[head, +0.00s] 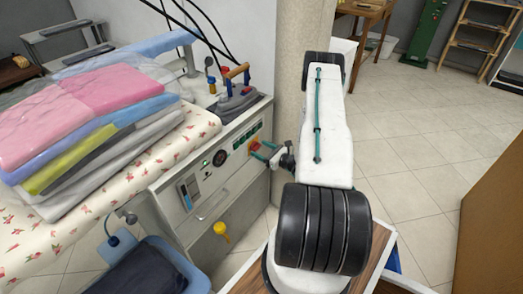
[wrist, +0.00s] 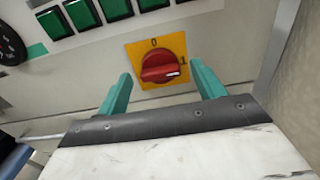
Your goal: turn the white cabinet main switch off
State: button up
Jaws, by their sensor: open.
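The main switch (wrist: 162,67) is a red rotary knob on a yellow plate, seen in the wrist view. The plate has a 0 at the top and a 1 at the right. The knob's white mark points right, toward the 1. In the head view the switch (head: 254,144) is small, at the right end of the white cabinet's front panel (head: 205,195). My gripper (wrist: 160,78) is open and empty, with one teal finger at each side below the knob, apart from it. In the head view my gripper (head: 266,152) is just in front of the switch.
Green square buttons (wrist: 117,9) sit in a row above left of the switch. A steam iron (head: 236,95) stands above the panel. A pillar (head: 300,60) rises close to the right.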

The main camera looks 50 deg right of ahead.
jog(key=shift+w, duration=0.2)
jog(key=c, duration=1)
jog(key=shift+n, duration=0.4)
jog(key=n, duration=0.4)
jog(key=shift+a, duration=0.1)
jog(key=n, duration=0.9)
jog(key=shift+a+f, duration=0.1)
jog(key=n, duration=0.4)
jog(key=shift+f, duration=0.1)
